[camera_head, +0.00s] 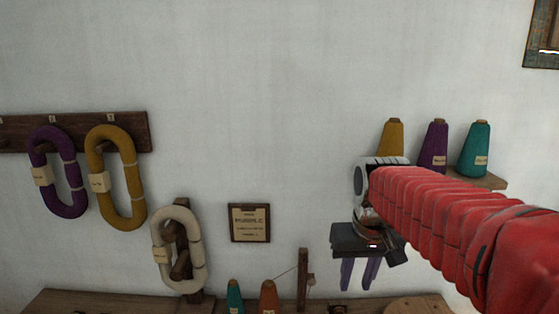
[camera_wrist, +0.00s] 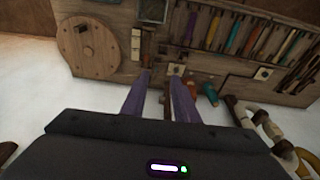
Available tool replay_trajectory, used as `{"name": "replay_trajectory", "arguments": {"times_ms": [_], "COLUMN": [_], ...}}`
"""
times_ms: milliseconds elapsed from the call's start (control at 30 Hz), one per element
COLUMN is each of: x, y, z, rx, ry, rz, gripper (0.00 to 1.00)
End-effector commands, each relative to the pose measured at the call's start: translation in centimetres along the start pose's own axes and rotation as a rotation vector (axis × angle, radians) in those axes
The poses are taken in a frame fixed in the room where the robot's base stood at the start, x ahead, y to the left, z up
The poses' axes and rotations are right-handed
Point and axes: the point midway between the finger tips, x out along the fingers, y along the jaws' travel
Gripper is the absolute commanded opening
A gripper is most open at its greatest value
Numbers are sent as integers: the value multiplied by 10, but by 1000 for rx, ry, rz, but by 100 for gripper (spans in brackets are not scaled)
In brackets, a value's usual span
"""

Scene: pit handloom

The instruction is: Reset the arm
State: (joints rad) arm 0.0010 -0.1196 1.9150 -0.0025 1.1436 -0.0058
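My gripper (camera_head: 358,286) hangs at the end of my red-sleeved arm, right of centre in the head view, with its two purple fingers pointing down. In the wrist view the gripper's fingers (camera_wrist: 159,76) stand apart. I see nothing held between them. The fingers are in front of the white wall and above the wooden bench (camera_head: 85,301); the exact height over the bench is hard to tell.
Purple (camera_head: 39,194), mustard (camera_head: 98,194) and cream (camera_head: 157,262) yarn hanks hang at left. Mustard (camera_head: 393,137), purple (camera_head: 435,143) and teal (camera_head: 475,150) cones stand on a shelf behind my arm. Teal (camera_head: 234,298) and orange (camera_head: 269,298) cones and a post (camera_head: 303,280) are below.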

Motion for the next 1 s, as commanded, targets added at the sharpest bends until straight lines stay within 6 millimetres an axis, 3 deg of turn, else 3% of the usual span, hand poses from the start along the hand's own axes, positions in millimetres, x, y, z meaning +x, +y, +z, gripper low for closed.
{"name": "replay_trajectory", "arguments": {"times_ms": [433,800,1000], "x": [-16,-6,2], "y": [-1,-2,-2], "z": [80,144,165], "rx": [3,5,6], "ry": [135,242,283], "rz": [-1,-1,-2], "gripper": [27,27,27]}}
